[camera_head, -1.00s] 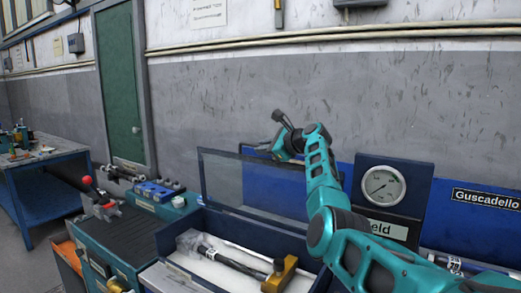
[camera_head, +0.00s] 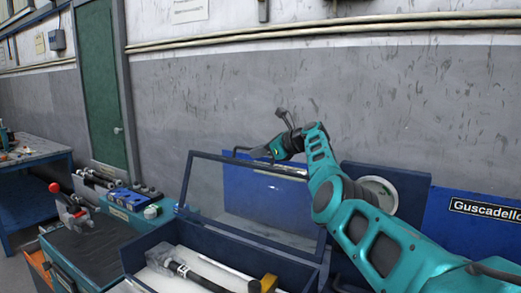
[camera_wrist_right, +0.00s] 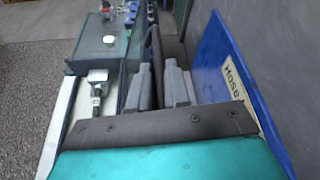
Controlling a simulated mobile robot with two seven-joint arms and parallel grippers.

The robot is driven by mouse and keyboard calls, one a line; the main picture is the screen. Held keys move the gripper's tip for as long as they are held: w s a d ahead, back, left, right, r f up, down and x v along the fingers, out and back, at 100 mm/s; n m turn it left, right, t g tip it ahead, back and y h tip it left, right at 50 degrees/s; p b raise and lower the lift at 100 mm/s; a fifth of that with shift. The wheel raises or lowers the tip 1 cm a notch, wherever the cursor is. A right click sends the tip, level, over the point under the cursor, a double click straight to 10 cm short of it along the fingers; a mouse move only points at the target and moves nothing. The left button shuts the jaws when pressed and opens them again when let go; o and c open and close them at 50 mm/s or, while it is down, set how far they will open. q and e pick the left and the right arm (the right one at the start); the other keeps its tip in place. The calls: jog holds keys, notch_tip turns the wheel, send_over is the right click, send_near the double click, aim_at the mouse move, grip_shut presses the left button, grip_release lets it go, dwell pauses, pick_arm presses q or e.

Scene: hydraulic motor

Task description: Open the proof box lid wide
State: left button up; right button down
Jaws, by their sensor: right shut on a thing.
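The proof box (camera_head: 232,250) is a dark blue case near the bottom of the head view, with a pale lining. Its lid (camera_head: 208,187), a clear pane in a dark frame, stands raised at the back edge of the box. My right gripper (camera_head: 268,152) is at the lid's top edge in the head view. In the right wrist view its two grey fingers (camera_wrist_right: 159,82) are shut around the dark lid edge (camera_wrist_right: 156,45). The arm hides the right part of the lid. My left gripper is not in view.
A dark rod (camera_head: 200,277) and a brass-coloured block (camera_head: 268,283) lie in the box. A round gauge (camera_head: 381,187) stands behind my arm. A bench with a red-knobbed clamp (camera_head: 68,205) stands at left.

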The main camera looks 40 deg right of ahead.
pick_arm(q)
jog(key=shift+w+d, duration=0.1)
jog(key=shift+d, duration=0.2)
pick_arm(e)
jog(key=shift+w+d+f, duration=0.1)
jog(key=shift+d, duration=0.15)
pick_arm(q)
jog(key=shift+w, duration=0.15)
pick_arm(e)
jog(key=c, duration=1.2)
grip_release()
jog(key=shift+f, duration=0.1)
jog(key=shift+o, duration=0.2)
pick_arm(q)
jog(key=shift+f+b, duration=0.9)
pick_arm(e)
jog(key=v, duration=1.3)
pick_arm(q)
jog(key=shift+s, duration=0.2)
pick_arm(e)
jog(key=shift+w, duration=0.15)
